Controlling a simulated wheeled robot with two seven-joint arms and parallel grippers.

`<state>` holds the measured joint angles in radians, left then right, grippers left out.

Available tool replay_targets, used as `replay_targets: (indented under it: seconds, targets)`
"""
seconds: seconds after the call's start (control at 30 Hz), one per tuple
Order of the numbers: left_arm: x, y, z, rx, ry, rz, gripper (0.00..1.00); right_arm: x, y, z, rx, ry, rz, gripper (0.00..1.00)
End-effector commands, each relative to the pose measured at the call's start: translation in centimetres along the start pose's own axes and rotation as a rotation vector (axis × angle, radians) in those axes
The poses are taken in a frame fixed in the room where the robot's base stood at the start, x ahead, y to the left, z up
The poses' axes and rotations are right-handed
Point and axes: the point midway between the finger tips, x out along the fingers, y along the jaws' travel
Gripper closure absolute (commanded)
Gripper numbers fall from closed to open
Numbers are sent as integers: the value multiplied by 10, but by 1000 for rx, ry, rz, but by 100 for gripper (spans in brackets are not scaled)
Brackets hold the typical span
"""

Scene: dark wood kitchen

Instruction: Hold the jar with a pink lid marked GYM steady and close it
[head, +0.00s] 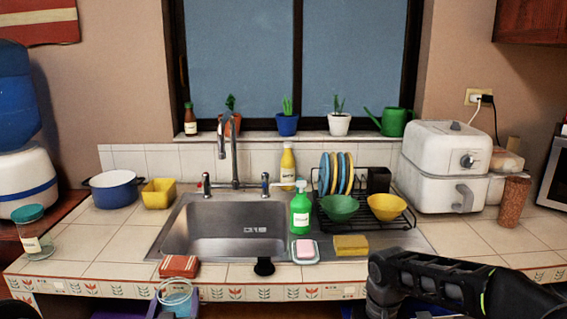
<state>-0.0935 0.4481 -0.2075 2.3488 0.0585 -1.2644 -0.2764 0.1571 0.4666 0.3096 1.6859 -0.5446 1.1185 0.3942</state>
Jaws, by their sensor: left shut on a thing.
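A clear glass jar (174,292) shows at the bottom left, in front of the counter edge. Its round rim faces up and I see no lid on it; its lower part is cut off by the picture edge. No marking GYM can be read. My left gripper (175,308) is at the jar, low in the picture, shut on it; little of the gripper shows. My right arm comes in from the bottom right, dark and bent, and its gripper is out of view. No pink lid is visible.
A jar with a teal lid (32,232) stands at the counter's left. The sink (225,252) is in the middle. A brick-red block (179,266), soap dish (305,258) with pink soap, and sponge (350,246) lie near the front edge. An air fryer (440,165) stands right.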

Motion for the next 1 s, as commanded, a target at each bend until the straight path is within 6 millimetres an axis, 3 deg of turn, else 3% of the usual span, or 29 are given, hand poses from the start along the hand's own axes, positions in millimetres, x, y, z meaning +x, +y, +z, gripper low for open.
replay_targets:
  seconds: [0.2, 0.47, 0.77, 0.8, 1.0]
  targets:
    - [-8, 33, 27, -1, 4, 95, 100, 0, 0, 0, 0, 0, 0, 60]
    - [-13, 56, 44, 0, 8, 159, 100, 0, 0, 0, 0, 0, 0, 60]
    - [-12, 54, 42, 0, 9, 155, 100, 0, 1, 0, 1, 0, -1, 60]
    - [-12, 54, 32, -1, 10, 155, 100, -10, 0, 0, 1, 1, 0, 60]
    - [-12, 54, 15, 0, 9, 155, 100, -28, 0, 0, 0, 1, 0, 60]
